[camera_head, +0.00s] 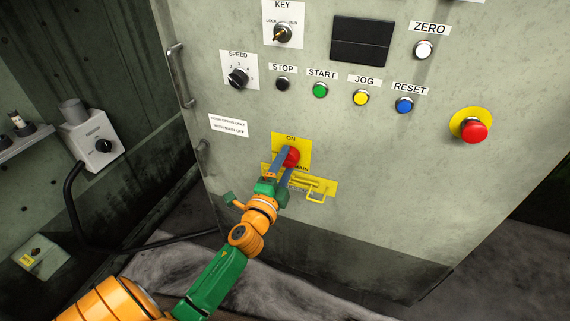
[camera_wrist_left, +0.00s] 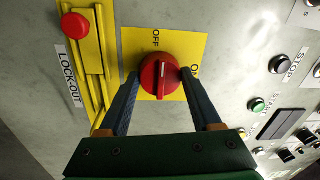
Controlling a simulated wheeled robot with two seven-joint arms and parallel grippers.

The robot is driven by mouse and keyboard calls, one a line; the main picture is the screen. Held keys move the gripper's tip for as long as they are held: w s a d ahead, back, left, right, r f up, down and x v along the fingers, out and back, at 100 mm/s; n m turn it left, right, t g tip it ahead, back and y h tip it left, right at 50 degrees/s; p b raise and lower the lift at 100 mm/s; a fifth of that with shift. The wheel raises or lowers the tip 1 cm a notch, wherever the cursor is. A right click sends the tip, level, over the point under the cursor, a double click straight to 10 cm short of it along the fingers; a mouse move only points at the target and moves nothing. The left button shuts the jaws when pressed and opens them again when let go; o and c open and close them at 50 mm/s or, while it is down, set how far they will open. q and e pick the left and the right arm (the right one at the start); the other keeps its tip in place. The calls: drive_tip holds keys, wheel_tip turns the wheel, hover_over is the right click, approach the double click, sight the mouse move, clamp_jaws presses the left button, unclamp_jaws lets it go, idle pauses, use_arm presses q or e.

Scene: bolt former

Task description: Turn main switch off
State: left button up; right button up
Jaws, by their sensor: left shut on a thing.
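The main switch is a round red knob (camera_head: 291,156) on a yellow plate (camera_head: 278,141) marked ON at its top, low on the cabinet front. My left gripper (camera_head: 285,165) reaches it from below left, its two blue fingers at the knob. In the left wrist view the knob (camera_wrist_left: 161,76) sits between the fingertips of my left gripper (camera_wrist_left: 158,80), which are shut on its sides. The knob's white mark runs up and down the picture, in line with the OFF label above; ON is at the right, partly hidden by a finger. My right gripper is not in view.
A yellow lock-out bar (camera_wrist_left: 92,60) with a red button (camera_wrist_left: 75,26) runs beside the plate. Buttons sit above, with a red emergency stop (camera_head: 474,131) at right. A cabinet handle (camera_head: 180,75) is at left.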

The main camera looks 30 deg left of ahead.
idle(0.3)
use_arm(q)
drive_tip(key=o, duration=1.4)
drive_tip(key=shift+c, duration=0.2)
drive_tip(key=v, duration=0.7)
drive_tip(key=shift+b, duration=0.3)
